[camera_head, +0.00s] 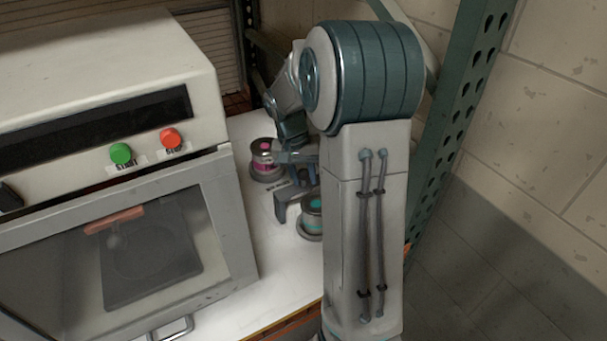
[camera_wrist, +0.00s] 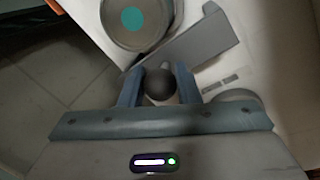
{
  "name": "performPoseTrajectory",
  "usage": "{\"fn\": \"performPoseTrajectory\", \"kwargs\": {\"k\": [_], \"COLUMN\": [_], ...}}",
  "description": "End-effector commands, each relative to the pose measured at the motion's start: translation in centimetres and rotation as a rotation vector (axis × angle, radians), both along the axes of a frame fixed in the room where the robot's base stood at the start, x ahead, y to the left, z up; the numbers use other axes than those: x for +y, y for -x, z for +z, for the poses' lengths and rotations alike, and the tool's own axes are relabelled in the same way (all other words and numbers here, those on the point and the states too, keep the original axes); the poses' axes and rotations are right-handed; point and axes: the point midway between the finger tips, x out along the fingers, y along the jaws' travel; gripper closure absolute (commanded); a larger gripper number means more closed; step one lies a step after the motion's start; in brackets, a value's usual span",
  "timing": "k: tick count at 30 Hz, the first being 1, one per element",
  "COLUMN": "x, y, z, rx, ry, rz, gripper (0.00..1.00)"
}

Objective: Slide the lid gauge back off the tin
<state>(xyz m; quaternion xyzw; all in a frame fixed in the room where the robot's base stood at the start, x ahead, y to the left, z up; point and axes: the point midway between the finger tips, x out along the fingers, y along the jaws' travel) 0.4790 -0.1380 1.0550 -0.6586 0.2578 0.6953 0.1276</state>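The tin with a teal disc on its lid (camera_head: 313,204) stands on the white worktop; its round top fills the upper part of the wrist view (camera_wrist: 135,18). The grey angular lid gauge (camera_wrist: 200,48) lies right beside the tin's rim; I cannot tell whether they touch. The gauge also shows left of the tin in the head view (camera_head: 281,207). My gripper (camera_wrist: 160,88) has its two blue fingers on either side of the gauge's dark round knob (camera_wrist: 159,82), with no clear gap. In the head view my arm partly hides the gripper.
A white oven-like machine (camera_head: 110,150) with green and red buttons bounds the left side. A green perforated rack post (camera_head: 455,120) stands at the right.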

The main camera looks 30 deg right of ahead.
Motion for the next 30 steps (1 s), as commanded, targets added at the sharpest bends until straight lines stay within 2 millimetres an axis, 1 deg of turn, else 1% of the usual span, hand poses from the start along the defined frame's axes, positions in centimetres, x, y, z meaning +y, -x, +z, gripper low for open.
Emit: {"fn": "performPoseTrajectory", "kwargs": {"k": [4,9,17,18,26,30], "x": [0.0,0.1,0.1,0.1,0.1,0.2], "y": [-0.6,-2.1,-2.3,-2.3,-2.2,-2.3], "z": [0.0,0.0,0.1,0.1,0.1,0.9], "rx": [0.000,0.000,-0.005,-0.006,-0.002,-0.003], "ry": [0.000,0.001,0.002,0.002,0.001,0.002], "rz": [0.001,0.000,0.001,0.001,0.000,0.001], "gripper": [1.00,1.00,1.00,0.63,0.63,0.63]}}
